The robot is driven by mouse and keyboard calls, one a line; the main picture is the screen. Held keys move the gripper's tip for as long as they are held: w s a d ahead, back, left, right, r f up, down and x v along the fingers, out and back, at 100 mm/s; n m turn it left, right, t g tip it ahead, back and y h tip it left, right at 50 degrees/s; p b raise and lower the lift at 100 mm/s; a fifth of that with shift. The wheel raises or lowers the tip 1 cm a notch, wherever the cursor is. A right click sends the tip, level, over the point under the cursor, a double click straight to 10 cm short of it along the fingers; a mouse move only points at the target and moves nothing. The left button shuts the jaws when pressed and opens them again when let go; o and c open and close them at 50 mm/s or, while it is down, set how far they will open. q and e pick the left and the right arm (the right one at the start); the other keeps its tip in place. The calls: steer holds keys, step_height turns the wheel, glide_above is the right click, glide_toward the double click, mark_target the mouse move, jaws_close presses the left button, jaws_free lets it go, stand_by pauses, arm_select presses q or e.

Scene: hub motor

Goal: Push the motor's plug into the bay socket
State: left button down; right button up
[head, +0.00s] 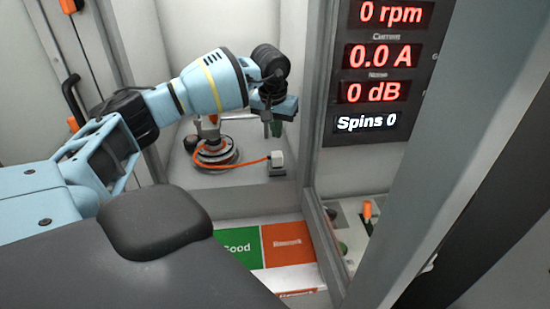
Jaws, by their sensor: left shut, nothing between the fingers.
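The plug is at a small grey block (277,171), which looks like the bay socket. I cannot tell how deep the plug sits. My left gripper (272,130) is shut and empty, fingers pointing down, just above and slightly left of the plug in the picture. I cannot tell whether they touch. My right gripper is not in view.
The bay's frame post (312,150) stands close right of the plug. A panel (385,65) beyond reads 0 rpm, 0.0 A, 0 dB and Spins 0. Green "Good" (238,247) and orange (288,244) areas lie in front. An orange-handled item (367,212) is at the right.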

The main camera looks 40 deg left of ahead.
arm_select(q)
step_height(320, 180, up, 3)
steer(key=shift+f+p, duration=0.1)
steer(key=shift+p, duration=0.3)
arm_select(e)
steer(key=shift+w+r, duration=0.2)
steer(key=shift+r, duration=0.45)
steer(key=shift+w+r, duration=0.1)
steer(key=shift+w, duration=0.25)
